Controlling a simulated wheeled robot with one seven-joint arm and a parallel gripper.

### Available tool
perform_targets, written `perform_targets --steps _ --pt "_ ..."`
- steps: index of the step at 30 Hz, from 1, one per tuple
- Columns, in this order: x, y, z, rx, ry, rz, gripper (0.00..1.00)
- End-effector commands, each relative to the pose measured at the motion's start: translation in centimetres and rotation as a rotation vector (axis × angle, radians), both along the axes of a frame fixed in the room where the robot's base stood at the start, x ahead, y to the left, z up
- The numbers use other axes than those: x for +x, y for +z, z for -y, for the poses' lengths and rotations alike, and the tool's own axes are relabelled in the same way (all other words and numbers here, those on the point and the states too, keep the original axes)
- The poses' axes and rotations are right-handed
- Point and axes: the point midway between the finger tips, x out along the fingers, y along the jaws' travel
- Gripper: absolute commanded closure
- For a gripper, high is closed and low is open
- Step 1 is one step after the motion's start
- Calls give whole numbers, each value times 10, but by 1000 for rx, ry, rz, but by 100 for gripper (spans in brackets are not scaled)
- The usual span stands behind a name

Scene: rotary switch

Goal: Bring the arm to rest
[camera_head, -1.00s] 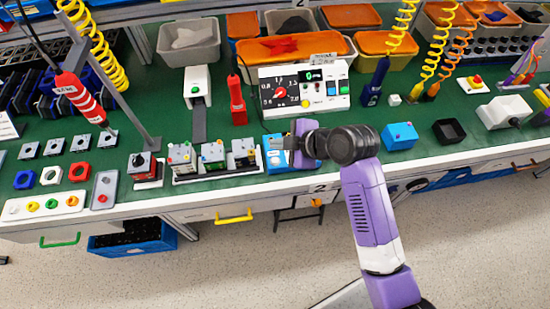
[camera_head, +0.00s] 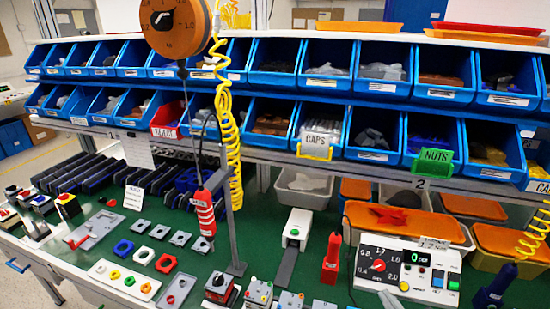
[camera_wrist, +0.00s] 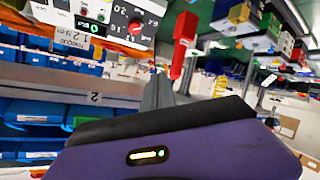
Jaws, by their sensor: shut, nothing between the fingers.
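In the head view, the white control console (camera_head: 408,270) stands on the green bench at the right. Its black dial carries a red rotary knob (camera_head: 379,265), and a small green display sits beside it. The console also shows at the top left of the wrist view (camera_wrist: 92,20), turned over. My gripper (camera_wrist: 158,88) shows in the wrist view as grey fingers, shut and empty, beyond its purple body. A grey tip at the bottom edge of the head view, in front of the console, looks like my gripper (camera_head: 390,299). Most of my arm is outside the head view.
A red handheld tool (camera_head: 331,258) stands left of the console; it also shows beside my fingers in the wrist view (camera_wrist: 183,45). Several blue bins line the racks behind. A red-and-white hanging tool (camera_head: 204,213) and grey post (camera_head: 232,230) stand left.

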Motion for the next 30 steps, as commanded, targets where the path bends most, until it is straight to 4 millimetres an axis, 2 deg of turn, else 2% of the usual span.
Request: perform_targets --steps 7,17,24,30 --pt "-76 8 0 215 -185 171 100" --pt "-198 32 -19 418 -250 313 100" --pt "-280 47 -36 474 -220 294 100" --pt "-331 38 -46 447 -197 175 100"
